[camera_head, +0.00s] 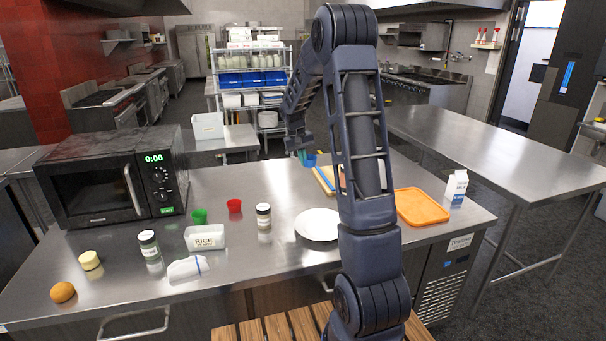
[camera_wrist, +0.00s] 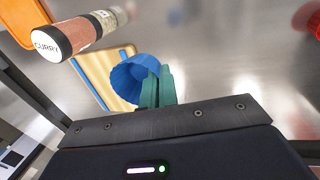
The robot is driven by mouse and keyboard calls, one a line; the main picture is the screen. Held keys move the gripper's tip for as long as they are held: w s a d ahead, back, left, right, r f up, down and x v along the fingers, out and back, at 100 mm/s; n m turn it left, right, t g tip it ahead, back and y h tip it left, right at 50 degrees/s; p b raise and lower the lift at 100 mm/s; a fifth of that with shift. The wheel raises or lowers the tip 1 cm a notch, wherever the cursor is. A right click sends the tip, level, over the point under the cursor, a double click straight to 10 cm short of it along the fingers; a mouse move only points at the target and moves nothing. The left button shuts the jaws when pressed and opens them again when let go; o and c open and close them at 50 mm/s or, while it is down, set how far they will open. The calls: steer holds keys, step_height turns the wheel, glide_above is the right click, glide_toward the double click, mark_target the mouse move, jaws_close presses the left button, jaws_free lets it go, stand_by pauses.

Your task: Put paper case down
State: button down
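A blue paper case (camera_head: 311,160) hangs above the far part of the steel counter in the head view. It also shows in the wrist view (camera_wrist: 136,77), with its ribbed side toward the camera. My gripper (camera_head: 302,157) has its green fingertips (camera_wrist: 158,88) close together at the edge of the case, and they appear to pinch its rim. In the wrist view, the case overlaps a wooden cutting board (camera_wrist: 85,72) lying below. A green paper case (camera_head: 199,216) and a red paper case (camera_head: 234,205) stand on the counter to the left.
A white plate (camera_head: 317,225), an orange tray (camera_head: 421,207), a milk carton (camera_head: 456,187), a spice jar (camera_head: 264,217) and a rice container (camera_head: 205,238) stand on the counter. A curry jar (camera_wrist: 62,36) is near the board. A microwave (camera_head: 115,180) fills the left. Bare steel lies left of the board.

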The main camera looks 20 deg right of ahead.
steer(key=shift+d+v, duration=0.2)
steer(key=shift+v, duration=0.85)
steer(key=w+d+r, duration=0.1)
steer(key=w+d, duration=0.5)
steer(key=d, duration=0.4)
steer(key=w+d+r, duration=0.1)
steer(key=w+d, duration=0.4)
steer(key=d, duration=0.4)
steer(key=a+x, duration=0.1)
steer(key=x, duration=0.5)
steer(key=a+x, duration=0.1)
steer(key=x, duration=0.5)
steer(key=a+x, duration=0.2)
steer(key=x, duration=0.4)
steer(key=shift+d+f, duration=0.15)
steer(key=shift+f, duration=0.55)
steer(key=shift+f, duration=0.15)
steer(key=c, duration=1.7)
jaws_free()
